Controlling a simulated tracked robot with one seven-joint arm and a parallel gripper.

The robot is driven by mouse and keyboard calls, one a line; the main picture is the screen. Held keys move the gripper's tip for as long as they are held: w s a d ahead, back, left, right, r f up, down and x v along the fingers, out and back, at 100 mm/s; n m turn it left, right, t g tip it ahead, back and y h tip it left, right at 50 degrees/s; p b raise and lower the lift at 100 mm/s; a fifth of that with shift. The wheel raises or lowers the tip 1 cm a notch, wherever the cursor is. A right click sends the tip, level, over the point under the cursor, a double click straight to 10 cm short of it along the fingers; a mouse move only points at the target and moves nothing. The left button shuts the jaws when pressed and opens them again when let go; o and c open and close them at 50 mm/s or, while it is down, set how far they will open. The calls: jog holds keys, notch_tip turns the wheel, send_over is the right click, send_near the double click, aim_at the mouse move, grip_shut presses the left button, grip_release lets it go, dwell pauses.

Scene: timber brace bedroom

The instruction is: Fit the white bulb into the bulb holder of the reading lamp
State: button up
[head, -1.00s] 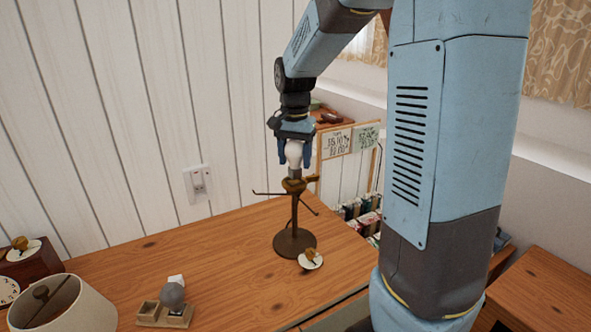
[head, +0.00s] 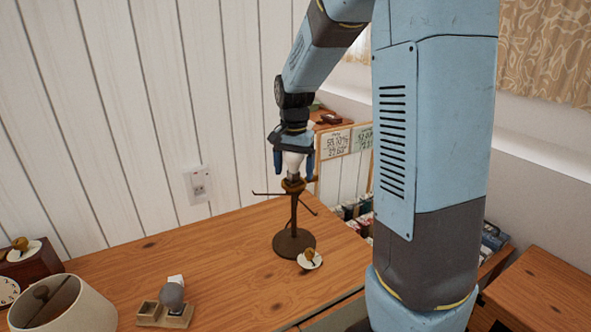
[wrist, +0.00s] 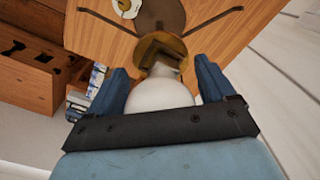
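The white bulb (head: 293,161) stands upright at the top of the dark reading lamp (head: 294,214), its metal base down at the bulb holder (head: 293,185). In the wrist view the bulb (wrist: 160,94) shows with its neck at the brass-coloured holder (wrist: 170,48); how deep the base sits is hard to tell. My gripper (head: 293,168) is around the bulb from above, one blue finger on each side. The fingers look spread, with the bulb between them. In the wrist view my gripper (wrist: 163,82) hides part of the bulb's top.
A cream lampshade (head: 68,309) and a small tray (head: 149,313) with a grey bulb (head: 172,295) stand at the front left of the desk. A white disc with a brass knob (head: 310,259) lies beside the lamp base. The middle of the desk is clear.

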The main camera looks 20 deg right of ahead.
jog(key=shift+s+f, duration=0.2)
jog(key=shift+f, duration=0.2)
jog(key=shift+w+r, duration=0.15)
jog(key=shift+r, duration=0.4)
notch_tip(320, 180, up, 10)
jog(key=shift+w+r, duration=0.1)
jog(key=shift+w, duration=0.05)
jog(key=shift+r, duration=0.45)
jog(key=shift+s+r, duration=0.2)
jog(key=shift+s, duration=0.2)
jog(key=s+n+t, duration=0.5)
jog(key=s+n, duration=0.2)
jog(key=s, duration=1.7)
jog(key=shift+d+n, duration=0.2)
jog(key=shift+n, duration=0.1)
jog(key=shift+s+f, duration=0.1)
